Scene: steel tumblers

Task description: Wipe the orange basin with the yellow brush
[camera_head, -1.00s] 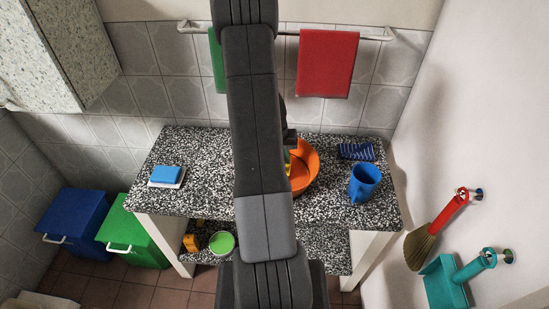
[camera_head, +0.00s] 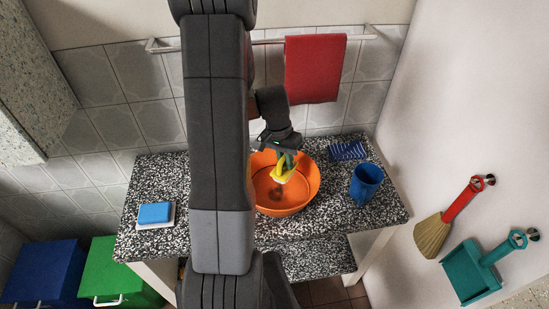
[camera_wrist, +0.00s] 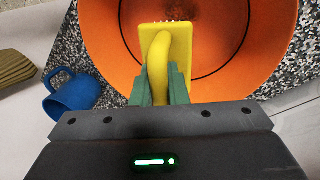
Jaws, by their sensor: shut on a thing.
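The orange basin (camera_head: 304,194) stands on the speckled counter in the head view, and its inside fills much of the wrist view (camera_wrist: 115,45). A dark smudge shows on its inner bottom, also at the top of the wrist view. My gripper (camera_wrist: 160,88) is shut on the handle of the yellow brush (camera_wrist: 180,45), its green fingers on both sides. The brush (camera_head: 281,172) is over the inside of the basin, near its back left part. I cannot tell whether the bristles touch the basin. My arm hides the basin's left side in the head view.
A blue mug (camera_head: 367,185) stands right of the basin, with a blue striped item (camera_head: 347,151) behind it. A blue sponge (camera_head: 155,213) lies at the counter's left. A red towel (camera_head: 313,70) hangs behind. A broom (camera_head: 434,235) and teal dustpan (camera_head: 474,272) hang at right.

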